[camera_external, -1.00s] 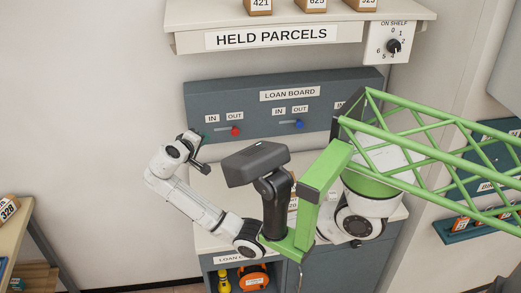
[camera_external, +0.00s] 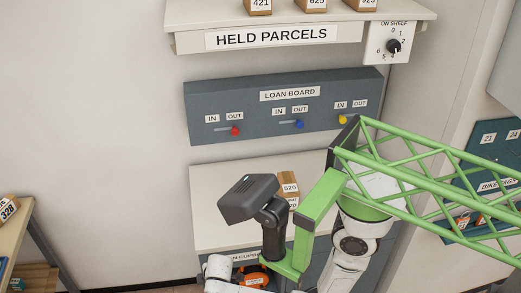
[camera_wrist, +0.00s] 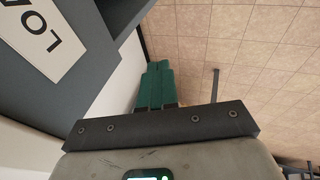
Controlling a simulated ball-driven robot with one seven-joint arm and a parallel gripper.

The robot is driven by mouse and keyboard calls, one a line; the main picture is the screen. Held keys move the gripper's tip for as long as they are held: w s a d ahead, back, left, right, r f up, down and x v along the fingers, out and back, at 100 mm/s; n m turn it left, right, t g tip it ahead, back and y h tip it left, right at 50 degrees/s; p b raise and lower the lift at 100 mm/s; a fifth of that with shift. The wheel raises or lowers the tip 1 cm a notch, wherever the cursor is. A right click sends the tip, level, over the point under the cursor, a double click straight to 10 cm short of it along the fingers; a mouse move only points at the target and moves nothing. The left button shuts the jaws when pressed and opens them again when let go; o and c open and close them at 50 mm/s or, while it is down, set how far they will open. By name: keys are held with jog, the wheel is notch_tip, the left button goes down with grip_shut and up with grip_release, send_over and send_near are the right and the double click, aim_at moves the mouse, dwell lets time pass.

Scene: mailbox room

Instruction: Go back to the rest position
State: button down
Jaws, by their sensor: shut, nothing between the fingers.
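My gripper (camera_wrist: 157,85) shows in the wrist view as green fingers pressed together, shut and empty. They touch nothing that I can see. The wrist view shows a dark grey front with a white label reading "LOA" (camera_wrist: 38,42) at the left, apart from the fingers, and a tiled floor (camera_wrist: 250,50) at the upper right.
The loan board (camera_external: 285,108) has its red (camera_external: 235,131) and blue (camera_external: 299,124) knobs at OUT, and its yellow knob (camera_external: 343,119) at IN. A parcel marked 520 (camera_external: 289,187) stands on the cupboard top (camera_external: 212,190). The held-parcels shelf (camera_external: 185,38) is above.

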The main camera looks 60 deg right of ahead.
jog(key=s+d+r+m+g+p, duration=0.1)
jog(key=s+d+m, duration=0.4)
jog(key=s+d, duration=0.5)
jog(key=s+d+r+m+g+p, duration=0.1)
jog(key=s+d+m+g+p, duration=0.2)
jog(key=s+d, duration=0.7)
jog(key=shift+s+d+r+m+y+p, duration=0.35)
jog(key=shift+s+m+p, duration=0.35)
jog(key=shift+m, duration=0.5)
jog(key=shift+w+a, duration=0.1)
jog(key=shift+w, duration=0.1)
dwell(0.8)
